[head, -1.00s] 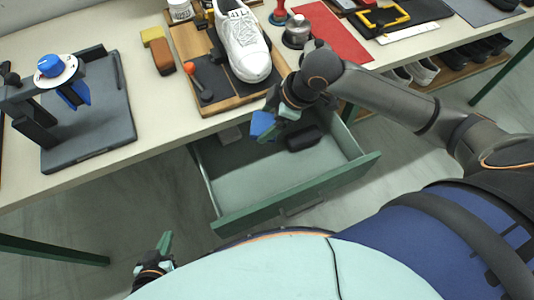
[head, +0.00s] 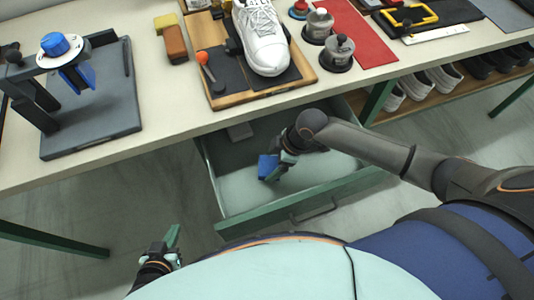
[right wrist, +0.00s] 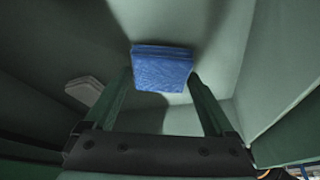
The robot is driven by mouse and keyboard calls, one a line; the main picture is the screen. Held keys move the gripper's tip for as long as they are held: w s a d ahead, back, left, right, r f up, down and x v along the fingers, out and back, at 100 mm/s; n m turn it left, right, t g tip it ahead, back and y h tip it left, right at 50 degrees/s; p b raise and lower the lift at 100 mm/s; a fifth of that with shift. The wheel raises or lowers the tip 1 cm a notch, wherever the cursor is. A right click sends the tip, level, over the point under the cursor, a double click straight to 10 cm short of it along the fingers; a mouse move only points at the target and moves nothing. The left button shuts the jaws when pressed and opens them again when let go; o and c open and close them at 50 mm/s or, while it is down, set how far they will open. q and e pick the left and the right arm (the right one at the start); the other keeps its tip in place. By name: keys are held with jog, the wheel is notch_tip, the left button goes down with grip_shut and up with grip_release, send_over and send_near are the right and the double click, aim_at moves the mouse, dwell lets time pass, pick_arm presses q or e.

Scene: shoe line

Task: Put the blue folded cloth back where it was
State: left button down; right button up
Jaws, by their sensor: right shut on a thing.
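The blue folded cloth (head: 268,166) is in my right gripper (head: 277,170), inside the open green drawer (head: 345,188) under the bench. In the right wrist view the cloth (right wrist: 162,66) sits between the tips of the two green fingers of the gripper (right wrist: 160,82), with the pale drawer floor beyond it. I cannot tell whether the cloth touches the floor. My left gripper (head: 168,247) is low at the left, away from the drawer and empty; its finger gap is not clear.
A grey folded item (head: 240,131) lies at the drawer's back left; it also shows in the right wrist view (right wrist: 85,91). The bench edge overhangs the drawer's back. Above are a white shoe (head: 262,42) on a wooden board (head: 262,93) and metal-based pots (head: 338,55).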

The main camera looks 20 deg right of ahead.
jog(key=shift+w+f, duration=0.1)
jog(key=shift+f, duration=0.15)
jog(key=w, duration=0.3)
jog(key=shift+w+a+f, duration=0.1)
jog(key=shift+w+f, duration=0.3)
jog(key=shift+f, duration=0.2)
jog(key=shift+b, duration=0.3)
jog(key=shift+f, duration=0.15)
jog(key=o, duration=0.9)
